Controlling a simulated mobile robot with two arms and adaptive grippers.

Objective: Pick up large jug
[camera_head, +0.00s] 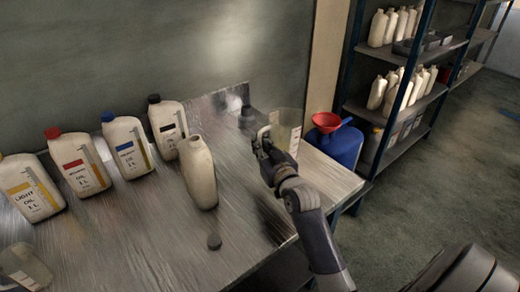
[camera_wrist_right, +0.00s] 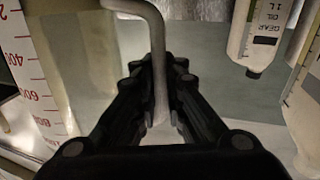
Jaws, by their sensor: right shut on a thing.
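The large jug (camera_head: 287,128) is a clear measuring jug at the right end of the metal table, partly hidden behind my right gripper (camera_head: 266,148). In the right wrist view, the jug's wall with red scale marks (camera_wrist_right: 28,85) fills the left side. Its curved handle (camera_wrist_right: 158,40) passes between the fingers of my right gripper (camera_wrist_right: 160,80), which is shut on it. I cannot tell whether the jug touches the table. My left gripper is not in view.
Several capped oil bottles (camera_head: 78,163) line the table's back. An uncapped bottle (camera_head: 198,172) and a loose dark cap (camera_head: 214,242) stand nearer. A smaller clear jug (camera_head: 24,266) is at the lower left. A blue canister with a red funnel (camera_head: 326,121) stands beyond the table's right end.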

